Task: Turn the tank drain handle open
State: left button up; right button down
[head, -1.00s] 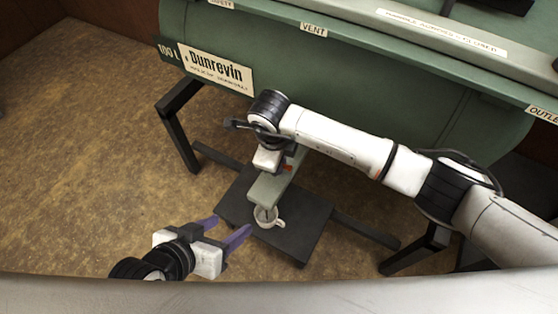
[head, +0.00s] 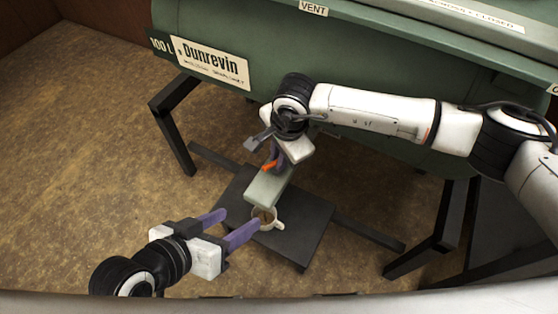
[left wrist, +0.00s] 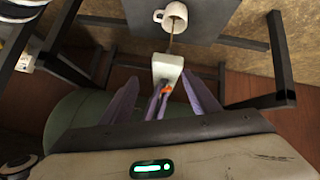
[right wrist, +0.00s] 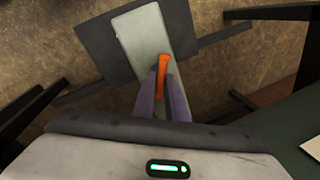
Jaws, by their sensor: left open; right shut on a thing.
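The orange drain handle (head: 270,166) sits on top of the pale green drain spout (head: 268,188) below the tank (head: 380,90). My right gripper (head: 277,158) is shut on the handle, and its purple fingers close around it in the right wrist view (right wrist: 161,80). The handle lies roughly along the spout there. A white mug (head: 277,224) stands under the spout's end with brown inside. In the left wrist view a thin brown stream runs between the spout (left wrist: 167,66) and the mug (left wrist: 158,15). My left gripper (head: 240,221) is open and empty, left of the mug.
The mug stands on a dark plate (head: 300,240) on the brown floor. Black stand legs (head: 170,125) support the tank at left and right. The floor at the left is clear.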

jog(key=shift+w+n+b, duration=0.25)
jog(key=shift+n+b, duration=0.25)
jog(key=shift+n, duration=0.4)
jog(key=shift+n+y+b, duration=0.3)
jog(key=shift+n+b, duration=0.25)
jog(key=shift+n, duration=0.55)
pick_arm(q)
jog(key=shift+w+d+r+t+h+b, duration=0.1)
jog(key=shift+d+r+t+h+b, duration=0.15)
jog(key=shift+r, duration=0.25)
jog(key=shift+d+r+t+h, duration=0.2)
jog(key=shift+d+r, duration=0.2)
jog(key=shift+r, duration=0.15)
jog(key=shift+w+d+r+t+h+b, duration=0.15)
jog(key=shift+d+r+h, duration=0.15)
jog(key=shift+r, duration=0.2)
pick_arm(e)
jog(key=shift+a+r+n+g, duration=0.1)
jog(key=shift+n+g, duration=0.2)
jog(key=shift+n, duration=0.5)
pick_arm(q)
jog(key=shift+s+r, duration=0.1)
pick_arm(e)
jog(key=c, duration=1.8)
grip_release()
pick_arm(q)
jog(key=shift+r, duration=0.1)
